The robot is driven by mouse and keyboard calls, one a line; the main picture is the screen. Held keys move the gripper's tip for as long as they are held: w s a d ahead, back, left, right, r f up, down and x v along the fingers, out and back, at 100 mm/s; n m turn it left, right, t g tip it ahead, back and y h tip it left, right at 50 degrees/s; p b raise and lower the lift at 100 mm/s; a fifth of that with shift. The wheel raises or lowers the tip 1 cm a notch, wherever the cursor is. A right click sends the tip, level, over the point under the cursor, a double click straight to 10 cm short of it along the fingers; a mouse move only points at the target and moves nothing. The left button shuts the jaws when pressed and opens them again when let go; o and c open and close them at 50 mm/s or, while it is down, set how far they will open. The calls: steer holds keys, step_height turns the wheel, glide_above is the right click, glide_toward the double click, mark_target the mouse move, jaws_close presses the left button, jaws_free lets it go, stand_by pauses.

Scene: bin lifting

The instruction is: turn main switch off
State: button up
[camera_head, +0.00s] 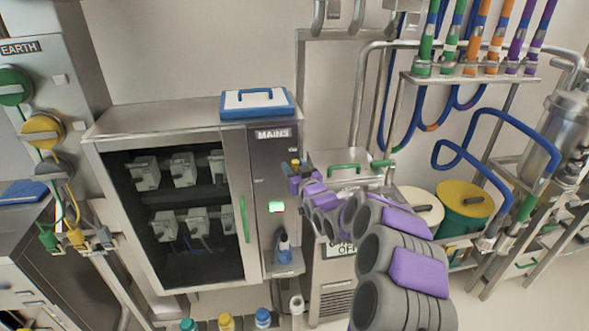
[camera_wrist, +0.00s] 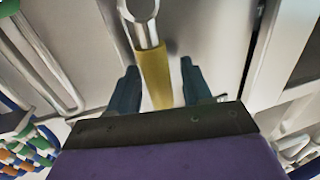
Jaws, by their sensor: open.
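The grey cabinet labelled MAINS (camera_head: 272,134) stands left of centre in the head view, with a narrow switch panel (camera_head: 262,165) on its right side. In the wrist view a lever with a yellow grip (camera_wrist: 154,78) and a round metal end points toward my gripper (camera_wrist: 160,76). The two dark fingers are open, one on each side of the yellow grip; I cannot tell whether they touch it. In the head view my gripper (camera_head: 294,177) is small at the panel, beside a bit of yellow, and my arm partly covers this area.
A blue clipboard-like item (camera_head: 258,103) lies on the cabinet. Hoses, pipes and a yellow-lidded drum (camera_head: 463,198) crowd the right. An earth panel (camera_head: 20,47) stands left.

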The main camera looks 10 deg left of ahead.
steer(key=shift+d, duration=0.1)
steer(key=shift+c, duration=0.3)
jaws_close()
